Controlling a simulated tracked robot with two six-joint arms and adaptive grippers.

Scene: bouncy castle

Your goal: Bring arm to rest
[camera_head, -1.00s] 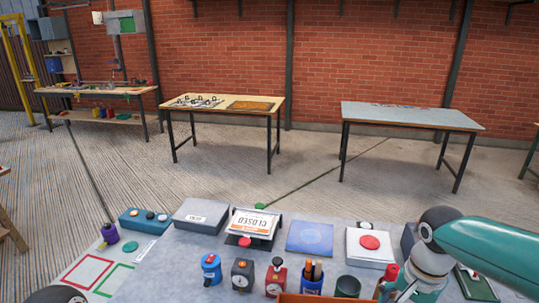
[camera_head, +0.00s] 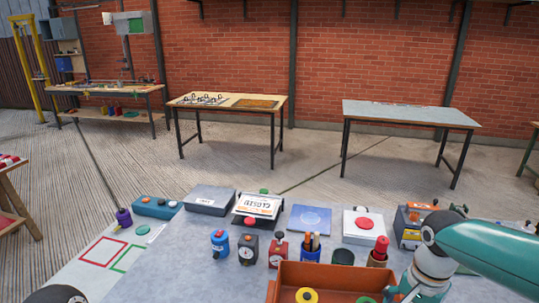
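My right arm (camera_head: 490,252) comes in from the right edge as a teal link. It bends at a dark and grey joint (camera_head: 437,236) and runs down to the bottom edge over the right end of the near table (camera_head: 180,262). Its gripper does not show, so I cannot see whether it holds anything. A dark rounded part (camera_head: 58,294) at the bottom left corner seems to be part of my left arm. My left gripper is out of view.
An orange-brown tray (camera_head: 330,275) holds a yellow ring (camera_head: 306,295) and a green piece beside the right arm. A pen cup (camera_head: 311,248), a red-button box (camera_head: 363,225), a sign (camera_head: 258,206) and several devices crowd the table. Open floor lies beyond.

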